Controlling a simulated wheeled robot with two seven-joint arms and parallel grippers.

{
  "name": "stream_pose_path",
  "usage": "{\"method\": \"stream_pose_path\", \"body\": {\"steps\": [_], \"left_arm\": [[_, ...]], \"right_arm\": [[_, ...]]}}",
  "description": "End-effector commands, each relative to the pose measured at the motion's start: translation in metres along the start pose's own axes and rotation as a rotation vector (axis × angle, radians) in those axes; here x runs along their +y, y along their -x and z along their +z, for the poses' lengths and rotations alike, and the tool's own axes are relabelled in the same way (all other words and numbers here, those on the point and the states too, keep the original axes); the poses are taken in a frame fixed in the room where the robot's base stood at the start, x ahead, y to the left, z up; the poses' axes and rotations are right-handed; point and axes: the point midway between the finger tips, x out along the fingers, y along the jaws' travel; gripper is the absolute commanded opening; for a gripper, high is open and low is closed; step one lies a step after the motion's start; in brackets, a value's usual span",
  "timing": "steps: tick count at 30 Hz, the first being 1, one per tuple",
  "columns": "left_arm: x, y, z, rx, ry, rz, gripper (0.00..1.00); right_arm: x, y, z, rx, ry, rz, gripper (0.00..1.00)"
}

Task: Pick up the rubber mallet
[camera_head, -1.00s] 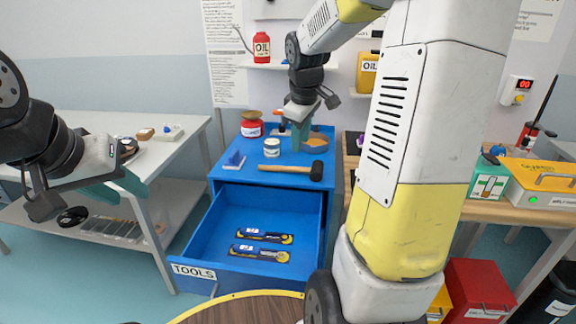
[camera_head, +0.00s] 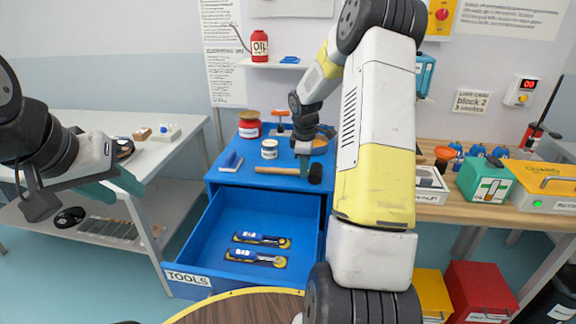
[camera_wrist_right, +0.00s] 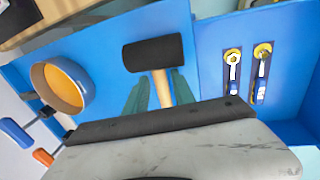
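The rubber mallet lies on the blue cabinet top, its black head (camera_head: 315,174) to the right and its wooden handle (camera_head: 277,170) to the left. In the right wrist view its black head (camera_wrist_right: 152,52) and handle (camera_wrist_right: 161,88) show clearly. My right gripper (camera_wrist_right: 160,92) is open, its teal fingers on either side of the handle just below the head, with gaps visible. In the head view my right gripper (camera_head: 304,165) is down at the mallet and partly dark against it. My left gripper (camera_head: 115,188) is open and empty, in front of the grey table at the left.
The blue cabinet's drawer (camera_head: 215,235) is pulled out and holds two blue-and-yellow tools. A round orange-filled bowl (camera_wrist_right: 62,88) is close to my right gripper.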

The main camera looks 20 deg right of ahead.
Motion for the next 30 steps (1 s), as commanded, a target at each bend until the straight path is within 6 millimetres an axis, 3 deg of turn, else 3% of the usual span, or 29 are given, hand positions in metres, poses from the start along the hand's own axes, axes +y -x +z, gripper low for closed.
{"method": "stream_pose_path", "body": {"steps": [3,9,14,15,30], "left_arm": [[0.0,0.0,0.0,0.0,0.0,0.0,0.36],[0.0,0.0,0.0,0.0,0.0,0.0,0.36],[0.0,0.0,0.0,0.0,0.0,0.0,0.36],[0.0,0.0,0.0,0.0,0.0,0.0,0.36],[0.0,0.0,0.0,0.0,0.0,0.0,0.36]], "right_arm": [[0.0,-0.0138,0.0,0.0,-0.001,-0.001,0.31],[0.0003,-0.0146,0.0001,0.0,-0.002,0.001,0.31],[0.0003,-0.0144,0.0,0.0,-0.002,0.001,0.01],[0.0003,-0.0143,0.0,0.0,-0.002,0.001,0.0],[0.0005,-0.0139,-0.0001,0.0,-0.001,0.002,0.0]]}}
